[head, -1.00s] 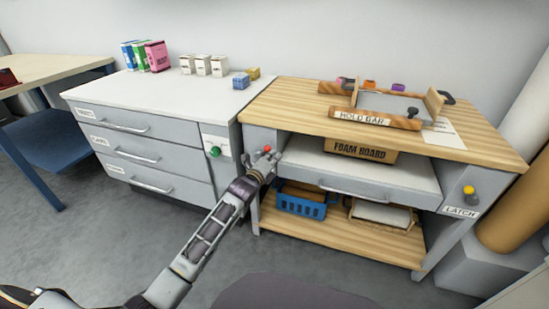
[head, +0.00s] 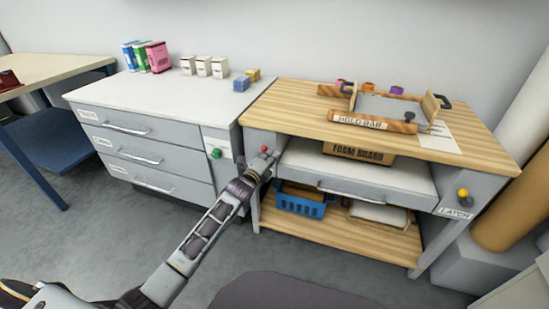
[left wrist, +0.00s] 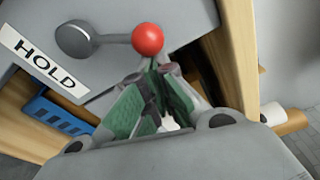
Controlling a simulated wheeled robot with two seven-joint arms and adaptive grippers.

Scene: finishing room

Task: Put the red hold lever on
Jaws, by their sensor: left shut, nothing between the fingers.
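The red hold lever (head: 264,149) is on the left front post of the wooden-topped bench. In the left wrist view its red ball (left wrist: 148,39) sits on a grey arm from a round pivot (left wrist: 74,40). The arm slants up and right relative to the HOLD label (left wrist: 43,60). My left gripper (head: 262,162) is at the post; in the left wrist view its green-padded fingers (left wrist: 152,72) are shut and empty just below the ball. I cannot tell whether they touch it. My right gripper is not in view.
A green button (head: 215,153) is on the drawer cabinet (head: 160,98) to the left. A yellow knob (head: 463,193) is by the LATCH label on the right post. A hold bar (head: 372,122) lies on the bench top. A blue basket (head: 302,204) is on the lower shelf.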

